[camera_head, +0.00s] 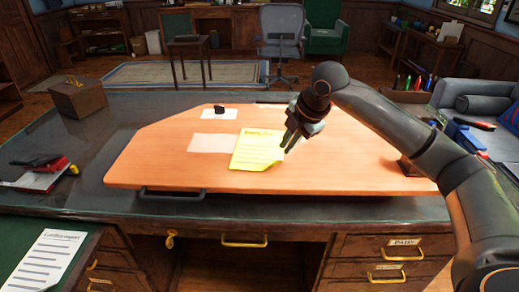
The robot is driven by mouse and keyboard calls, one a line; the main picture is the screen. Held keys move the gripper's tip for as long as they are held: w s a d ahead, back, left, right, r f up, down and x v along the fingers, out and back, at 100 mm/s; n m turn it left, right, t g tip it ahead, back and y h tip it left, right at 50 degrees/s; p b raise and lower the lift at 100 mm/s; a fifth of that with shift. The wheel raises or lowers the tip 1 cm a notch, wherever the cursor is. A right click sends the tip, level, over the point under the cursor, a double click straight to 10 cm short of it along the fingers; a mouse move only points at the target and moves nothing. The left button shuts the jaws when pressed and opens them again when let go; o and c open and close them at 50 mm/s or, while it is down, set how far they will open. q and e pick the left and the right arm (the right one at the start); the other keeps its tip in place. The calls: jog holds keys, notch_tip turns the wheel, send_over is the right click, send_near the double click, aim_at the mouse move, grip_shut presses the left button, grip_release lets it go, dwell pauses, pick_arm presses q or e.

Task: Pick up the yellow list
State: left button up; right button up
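My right gripper (286,147) reaches in from the right and points down at the list's right edge. Its fingertips look close together, but whether they are open, shut or touching the paper is unclear. My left gripper is out of view.
A white sheet with a dark object (219,112) lies at the board's back. A red and white stapler-like item (42,175) and a wooden box (78,98) are on the left. A pen holder (410,90) stands at the back right. The board's left part is clear.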

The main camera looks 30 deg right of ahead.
jog(key=x, duration=0.8)
jog(key=shift+s+a, duration=0.1)
jog(key=shift+a, duration=0.1)
grip_shut()
